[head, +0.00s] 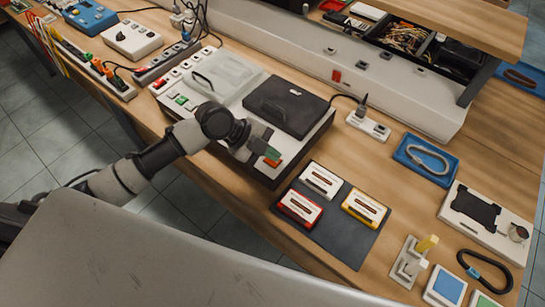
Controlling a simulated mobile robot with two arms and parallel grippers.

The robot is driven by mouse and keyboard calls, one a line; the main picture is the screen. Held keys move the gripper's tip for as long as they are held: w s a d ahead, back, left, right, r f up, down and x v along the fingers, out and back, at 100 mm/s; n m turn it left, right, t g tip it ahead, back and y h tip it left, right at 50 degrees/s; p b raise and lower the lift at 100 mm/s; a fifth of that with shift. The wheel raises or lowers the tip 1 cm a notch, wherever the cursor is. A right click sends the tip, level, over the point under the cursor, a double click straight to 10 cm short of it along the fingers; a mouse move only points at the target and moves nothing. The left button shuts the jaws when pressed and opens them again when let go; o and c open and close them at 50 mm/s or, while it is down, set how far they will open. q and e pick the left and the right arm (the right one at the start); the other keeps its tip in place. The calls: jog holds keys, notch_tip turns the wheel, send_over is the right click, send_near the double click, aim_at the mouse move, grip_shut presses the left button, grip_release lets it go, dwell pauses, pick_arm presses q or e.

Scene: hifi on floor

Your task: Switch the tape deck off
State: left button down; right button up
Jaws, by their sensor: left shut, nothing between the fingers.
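The tape deck (322,130) is a pale-topped, dark-sided unit on the wooden bench. It has a clear grey lid (228,72) on its left half and a black lid (288,105) on its right half. Red, white and green keys (181,99) line its left end. My left gripper (263,146) is shut and empty, over the deck's front right part, with its tips close to an orange-red key (272,160). I cannot tell whether the tips touch it. The gripper and arm hide part of the deck's front. My right gripper is not in view.
A dark mat (337,233) with red, white and yellow cassettes lies right of the deck. A socket block (367,125) with a plug stands behind it. A blue tray (425,160) with a grey cable is farther right. Other boxes and strips stand at the upper left.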

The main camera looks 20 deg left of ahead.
pick_arm(q)
jog(key=shift+f+b, duration=0.35)
jog(key=shift+f, duration=0.1)
jog(key=shift+r, duration=0.15)
dwell(0.3)
jog(key=shift+r+p, duration=0.6)
jog(key=shift+r, duration=0.2)
notch_tip(320, 180, up, 6)
jog(key=p, duration=0.4)
dwell(0.4)
